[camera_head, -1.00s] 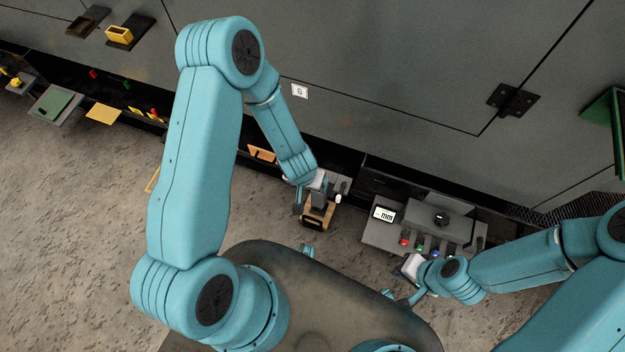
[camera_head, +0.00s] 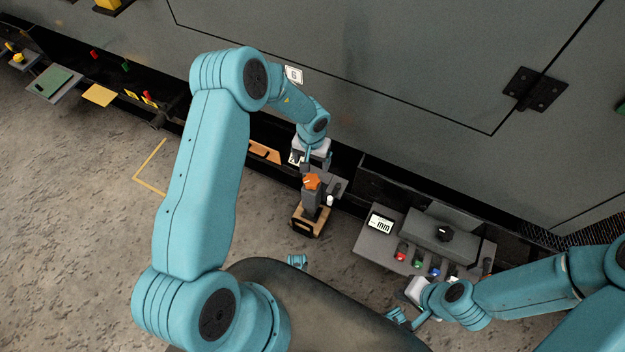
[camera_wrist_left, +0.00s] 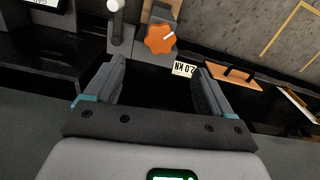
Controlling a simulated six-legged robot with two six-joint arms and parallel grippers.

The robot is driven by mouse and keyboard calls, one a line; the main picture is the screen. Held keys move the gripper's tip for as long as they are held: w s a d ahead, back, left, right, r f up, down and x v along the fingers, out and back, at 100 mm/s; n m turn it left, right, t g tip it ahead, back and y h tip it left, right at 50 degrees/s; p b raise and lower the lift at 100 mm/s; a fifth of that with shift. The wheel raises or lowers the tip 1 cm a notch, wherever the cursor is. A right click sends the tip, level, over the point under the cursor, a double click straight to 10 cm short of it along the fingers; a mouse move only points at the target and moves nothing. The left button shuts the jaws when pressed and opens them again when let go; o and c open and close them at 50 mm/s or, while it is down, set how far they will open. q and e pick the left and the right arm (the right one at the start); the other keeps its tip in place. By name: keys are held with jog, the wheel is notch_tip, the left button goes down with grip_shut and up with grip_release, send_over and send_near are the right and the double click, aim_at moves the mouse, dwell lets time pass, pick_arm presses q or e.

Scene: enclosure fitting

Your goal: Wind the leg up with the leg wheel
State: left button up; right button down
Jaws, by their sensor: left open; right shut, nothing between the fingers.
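The leg wheel (camera_head: 312,182) is an orange lobed knob on top of the dark upright leg (camera_head: 311,205), which stands on a wooden block (camera_head: 309,222). My left gripper (camera_head: 316,164) is just behind the wheel, toward the enclosure, open and empty. In the left wrist view the wheel (camera_wrist_left: 160,39) lies beyond the open fingertips (camera_wrist_left: 159,66), apart from them. My right gripper (camera_head: 405,317) is shut and empty in front of the button console, partly hidden by its own wrist.
A grey console (camera_head: 375,244) with a display, coloured buttons and a black knob stands right of the leg. A white-tipped lever (camera_head: 330,201) is close beside the leg. An orange-brown panel (camera_head: 265,152) lies left. The enclosure wall (camera_head: 400,60) rises behind; the floor at left is open.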

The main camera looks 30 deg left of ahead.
aim_at(312, 180)
pick_arm(q)
notch_tip(312, 180, down, 11)
jog(key=b, duration=0.3)
jog(key=c, duration=1.1)
